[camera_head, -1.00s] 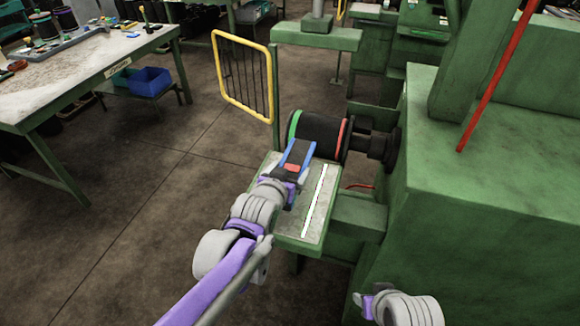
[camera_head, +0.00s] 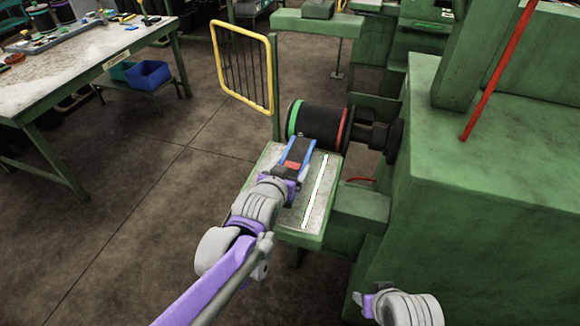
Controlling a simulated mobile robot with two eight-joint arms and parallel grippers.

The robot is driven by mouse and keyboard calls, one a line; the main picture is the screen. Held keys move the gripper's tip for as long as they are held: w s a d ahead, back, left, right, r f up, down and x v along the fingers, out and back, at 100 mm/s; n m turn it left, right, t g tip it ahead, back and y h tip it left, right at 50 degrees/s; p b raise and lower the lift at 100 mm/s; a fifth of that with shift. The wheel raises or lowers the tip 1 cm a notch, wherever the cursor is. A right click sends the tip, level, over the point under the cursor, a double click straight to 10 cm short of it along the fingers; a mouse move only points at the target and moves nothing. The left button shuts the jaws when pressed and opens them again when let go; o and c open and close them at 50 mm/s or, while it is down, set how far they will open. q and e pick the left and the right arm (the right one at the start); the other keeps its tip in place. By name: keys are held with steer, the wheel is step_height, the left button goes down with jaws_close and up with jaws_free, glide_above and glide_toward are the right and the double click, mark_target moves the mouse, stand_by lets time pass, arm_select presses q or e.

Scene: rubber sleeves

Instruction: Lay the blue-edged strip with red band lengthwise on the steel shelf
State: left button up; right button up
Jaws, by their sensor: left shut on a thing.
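The blue-edged strip (camera_head: 299,151) is dark with blue long edges and a red band near its lower end. My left gripper (camera_head: 291,174) is shut on the strip's near end, by the red band. The strip points away from me, over the far left part of the steel shelf (camera_head: 325,208) and close to the black drum. I cannot tell whether it touches the shelf. The shelf is a grey plate with a green edge and a white line along it. My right gripper (camera_head: 365,301) is at the bottom, right of the shelf, its fingers not clear.
A black drum (camera_head: 318,124) with a green and a red ring sits just behind the shelf. A large green machine (camera_head: 480,220) stands at the right. A yellow-framed guard (camera_head: 243,66) stands behind left. A worktable (camera_head: 70,75) is at the far left, with open floor between.

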arm_select(q)
steer(key=shift+s+f+b, duration=0.1)
steer(key=shift+f+b, duration=1.1)
steer(key=shift+f, duration=0.75)
steer(key=o, duration=1.1)
steer(key=shift+s, duration=0.1)
steer(key=p+v, duration=0.1)
steer(key=v, duration=0.9)
steer(key=shift+s+a+r, duration=0.15)
steer(key=shift+s+r, duration=0.05)
steer(key=shift+s, duration=0.05)
steer(key=shift+f, duration=0.1)
